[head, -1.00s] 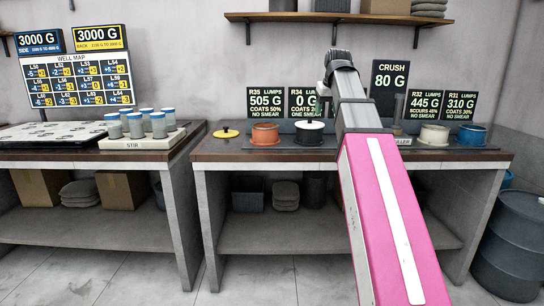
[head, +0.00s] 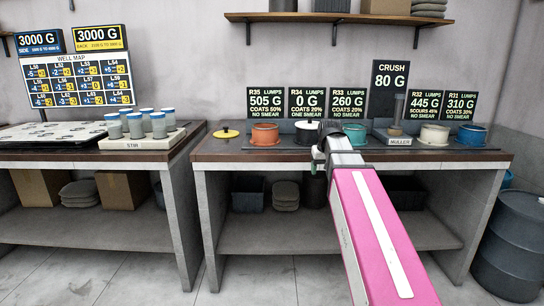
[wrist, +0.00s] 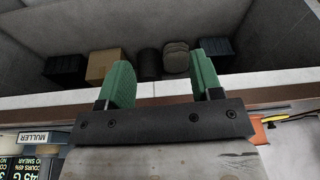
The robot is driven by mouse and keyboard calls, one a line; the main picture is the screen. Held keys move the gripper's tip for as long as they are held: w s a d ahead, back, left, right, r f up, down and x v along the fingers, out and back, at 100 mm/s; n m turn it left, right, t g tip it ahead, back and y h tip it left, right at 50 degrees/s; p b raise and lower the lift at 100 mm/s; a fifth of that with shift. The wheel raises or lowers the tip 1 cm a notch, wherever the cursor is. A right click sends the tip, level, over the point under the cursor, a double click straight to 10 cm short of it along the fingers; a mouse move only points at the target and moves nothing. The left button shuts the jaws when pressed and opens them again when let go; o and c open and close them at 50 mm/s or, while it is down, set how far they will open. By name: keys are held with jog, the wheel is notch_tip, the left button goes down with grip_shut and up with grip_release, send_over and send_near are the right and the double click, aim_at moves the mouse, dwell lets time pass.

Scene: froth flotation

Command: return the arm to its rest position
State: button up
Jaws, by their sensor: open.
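My gripper (wrist: 163,76) is open in the wrist view, with its two green fingers apart and nothing between them. It is near the front edge of the right bench (head: 223,154). The fingers are mostly hidden there.
On the bench stand an orange pot (head: 265,134), a teal pot (head: 355,134), the muller (head: 396,129), a cream pot (head: 434,135) and a blue pot (head: 472,136). The lower shelf (head: 265,235) holds boxes and sacks.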

jog(key=s+f+g, duration=0.1)
jog(key=s+f, duration=0.4)
jog(key=f, duration=0.6)
jog(key=s+f+g, duration=0.1)
jog(key=s+f, duration=0.5)
jog(key=f, duration=0.5)
jog(key=s+f+m, duration=0.1)
jog(key=s+f, duration=0.4)
jog(key=f, duration=0.6)
jog(key=shift+s+a+g, duration=0.2)
jog(key=shift+s+g, duration=0.05)
jog(key=shift+g, duration=0.15)
